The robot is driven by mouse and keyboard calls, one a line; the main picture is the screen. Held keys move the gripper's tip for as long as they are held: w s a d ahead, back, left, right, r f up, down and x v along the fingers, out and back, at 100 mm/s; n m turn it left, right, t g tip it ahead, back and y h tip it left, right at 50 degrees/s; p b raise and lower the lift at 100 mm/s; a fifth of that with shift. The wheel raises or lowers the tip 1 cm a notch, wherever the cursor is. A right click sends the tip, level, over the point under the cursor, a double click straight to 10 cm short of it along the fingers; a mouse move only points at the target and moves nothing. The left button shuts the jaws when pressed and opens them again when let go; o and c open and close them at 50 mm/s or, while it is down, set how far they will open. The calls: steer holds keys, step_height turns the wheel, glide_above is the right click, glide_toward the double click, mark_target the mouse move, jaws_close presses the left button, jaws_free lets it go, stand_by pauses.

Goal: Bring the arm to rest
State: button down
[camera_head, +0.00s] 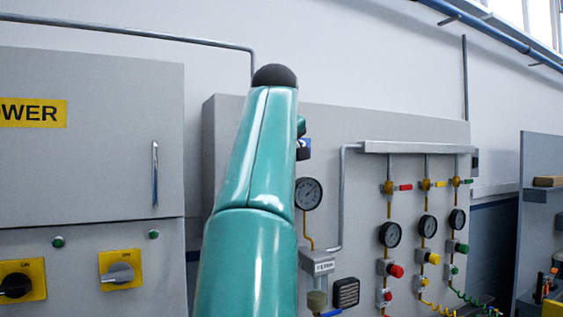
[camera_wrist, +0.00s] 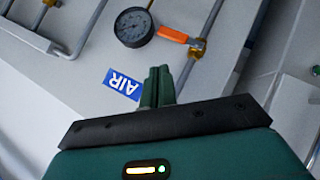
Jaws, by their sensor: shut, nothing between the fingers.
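My arm (camera_head: 250,230) is teal and stands raised in the middle of the head view, with a dark rounded cap at its top. It hides part of the grey panel behind it. My gripper (camera_wrist: 158,86) shows in the wrist view as two dark green fingers pressed together, with nothing between them. The fingers point toward the panel, beside the blue AIR label (camera_wrist: 122,82), which appears upside down. No contact with the panel can be seen. In the head view the gripper is mostly hidden behind the arm.
The grey air panel (camera_head: 350,125) carries gauges (camera_head: 309,193), coloured valves and pipes. A grey power cabinet (camera_head: 90,140) with yellow-plated switches stands left. A shelf unit (camera_head: 540,160) is at far right. The wrist view shows a gauge (camera_wrist: 134,27) and an orange valve handle (camera_wrist: 172,34) beyond the fingers.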

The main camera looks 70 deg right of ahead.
stand_by(0.4)
steer(key=w+a+f+n+t+y, duration=0.1)
steer(key=w+a+f+t+y, duration=0.15)
steer(key=w+a+f, duration=0.85)
steer(key=w+a+f+n+t+y, duration=0.2)
steer(key=w+a+f+y, duration=0.2)
steer(key=w+a+f, duration=0.7)
steer(key=s+a+f+n+y, duration=0.15)
steer(key=a+f, duration=0.35)
steer(key=a, duration=0.5)
steer(key=s+a+f+y, duration=0.1)
steer(key=s+a+f, duration=0.1)
steer(key=a+f, duration=0.6)
steer(key=s+a+f+n+g+y, duration=0.1)
steer(key=s+a+f, duration=0.5)
steer(key=a+f, duration=0.4)
steer(key=shift+s+a+f+g+y, duration=0.15)
steer(key=shift+a+f+g+y, duration=0.2)
steer(key=shift+a, duration=0.75)
